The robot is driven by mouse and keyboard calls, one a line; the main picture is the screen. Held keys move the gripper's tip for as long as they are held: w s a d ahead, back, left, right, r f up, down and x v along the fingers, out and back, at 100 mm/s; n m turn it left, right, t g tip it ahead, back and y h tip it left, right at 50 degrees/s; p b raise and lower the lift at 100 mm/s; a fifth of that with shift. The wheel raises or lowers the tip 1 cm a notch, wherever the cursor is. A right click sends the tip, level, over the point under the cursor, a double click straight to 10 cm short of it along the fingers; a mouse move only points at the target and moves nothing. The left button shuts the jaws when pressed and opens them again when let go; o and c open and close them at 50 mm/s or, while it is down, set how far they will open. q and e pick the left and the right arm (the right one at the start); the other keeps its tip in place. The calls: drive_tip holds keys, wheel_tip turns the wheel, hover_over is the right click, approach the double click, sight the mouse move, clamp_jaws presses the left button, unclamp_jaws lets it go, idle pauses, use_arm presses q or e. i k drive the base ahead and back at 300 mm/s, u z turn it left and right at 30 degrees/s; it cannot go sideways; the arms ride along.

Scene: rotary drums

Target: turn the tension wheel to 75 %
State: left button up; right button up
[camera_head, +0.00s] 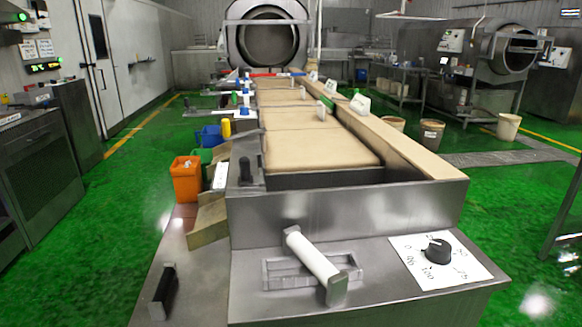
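The tension wheel is most likely the black round knob (437,251) on a white dial plate (405,249) at the front right of the steel machine. The plate has small printed figures around the knob; 0, 75 and 100 seem to be among them. The figures are small and tilted. I cannot clearly tell which one the knob points to. Neither of my grippers is in view, and nothing touches the knob.
A white cylindrical handle (313,256) stands tilted in a metal frame left of the knob. A black handle (163,290) is at the front left. A beige conveyor belt (315,150) runs back to a drum (270,42). An orange bin (186,180) stands left.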

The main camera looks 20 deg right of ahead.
sight(438, 252)
drive_tip(key=z, duration=1.65)
drive_tip(key=k, duration=0.5)
drive_tip(key=z, duration=0.65)
drive_tip(key=i, duration=0.8)
drive_tip(key=u, duration=0.2)
